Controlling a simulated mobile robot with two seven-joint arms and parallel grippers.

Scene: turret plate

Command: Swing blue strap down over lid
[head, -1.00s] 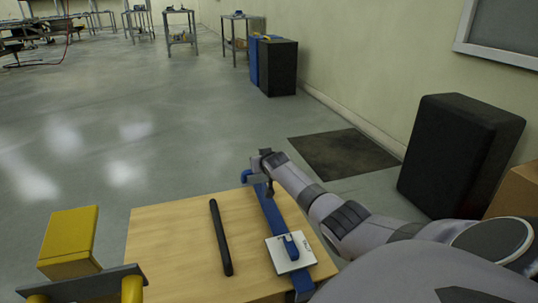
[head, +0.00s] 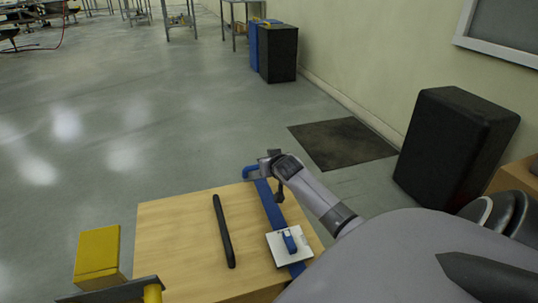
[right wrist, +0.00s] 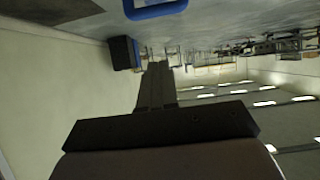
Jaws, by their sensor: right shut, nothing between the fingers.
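A long flat blue strip (head: 270,205), which looks like the strap, runs along the right side of the wooden table. A blue looped end (head: 251,172) sticks up at the table's far edge. A blue loop also shows at the top of the right wrist view (right wrist: 155,9). A square white plate (head: 296,257) with a small blue piece (head: 289,241) on it lies over the strip's near part; I cannot tell if it is the lid. My right gripper (head: 270,160) is shut and empty, close beside the looped end. Whether it touches is unclear.
A black bar (head: 223,230) lies on the wooden table (head: 165,235), left of the strip. A yellow block (head: 98,252) stands at the lower left. A large black box (head: 455,150) stands on the floor at right. The floor beyond the table is open.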

